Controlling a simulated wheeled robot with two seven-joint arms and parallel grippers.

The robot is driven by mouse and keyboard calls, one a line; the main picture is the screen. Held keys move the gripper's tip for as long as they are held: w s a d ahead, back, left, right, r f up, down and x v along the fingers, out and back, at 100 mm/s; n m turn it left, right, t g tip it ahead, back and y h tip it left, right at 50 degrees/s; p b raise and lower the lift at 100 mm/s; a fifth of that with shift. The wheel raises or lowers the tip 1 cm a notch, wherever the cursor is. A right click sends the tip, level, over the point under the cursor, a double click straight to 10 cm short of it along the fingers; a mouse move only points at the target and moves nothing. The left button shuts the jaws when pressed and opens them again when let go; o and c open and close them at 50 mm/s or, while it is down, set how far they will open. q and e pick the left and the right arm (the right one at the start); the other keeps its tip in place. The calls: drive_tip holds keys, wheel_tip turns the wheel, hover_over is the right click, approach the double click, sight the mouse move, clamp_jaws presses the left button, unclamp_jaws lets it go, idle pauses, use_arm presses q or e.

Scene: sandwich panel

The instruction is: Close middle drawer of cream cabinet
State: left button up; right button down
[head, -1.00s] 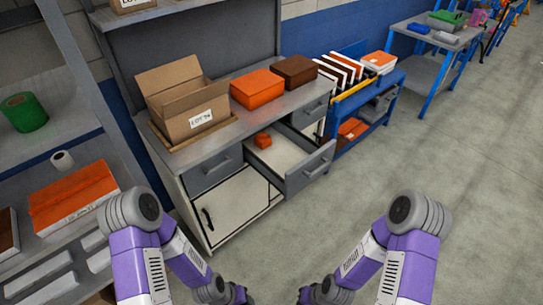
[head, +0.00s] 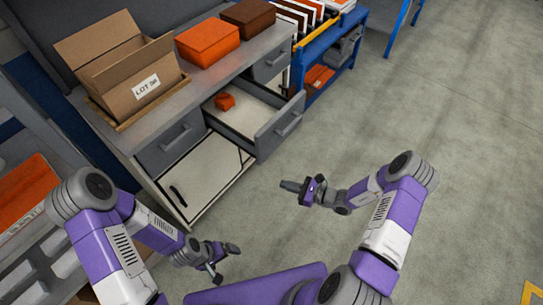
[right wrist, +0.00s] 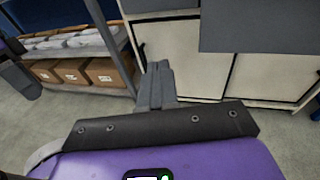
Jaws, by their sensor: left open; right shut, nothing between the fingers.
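The cream cabinet (head: 205,172) has a grey top and grey drawer fronts. Its middle drawer (head: 279,128) is pulled out, with a small orange item (head: 225,101) inside. The drawers to its left (head: 168,145) and right (head: 270,64) look shut. My right gripper (head: 283,185) is shut and empty, in front of the cabinet and below the open drawer front, apart from it. In the right wrist view its fingers (right wrist: 157,85) point at the cabinet's lower doors, and a grey drawer front (right wrist: 255,27) hangs at the top. My left gripper (head: 228,262) is open and empty, low in front of the cabinet's left end.
On the cabinet top stand an open cardboard box (head: 125,72), an orange box (head: 207,43) and a brown box (head: 248,17). A blue rack (head: 328,62) stands to the right. Grey shelving (head: 70,262) is at left. The floor at right is clear.

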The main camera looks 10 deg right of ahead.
sight(265, 148)
drive_tip(key=w+d+r+m+t+h, duration=0.1)
drive_tip(key=w+d+m+t+h, duration=0.1)
drive_tip(key=w+d+m+t, duration=0.3)
drive_tip(key=shift+n+g, duration=0.3)
drive_tip(key=shift+n, duration=0.6)
drive_tip(key=b+x, duration=0.2)
drive_tip(key=x, duration=0.9)
drive_tip(key=shift+w+a+r, duration=0.1)
drive_tip(key=shift+w, duration=0.1)
drive_tip(key=shift+w+a+b, duration=0.25)
drive_tip(key=shift+w+b, duration=0.05)
drive_tip(key=shift+w, duration=0.05)
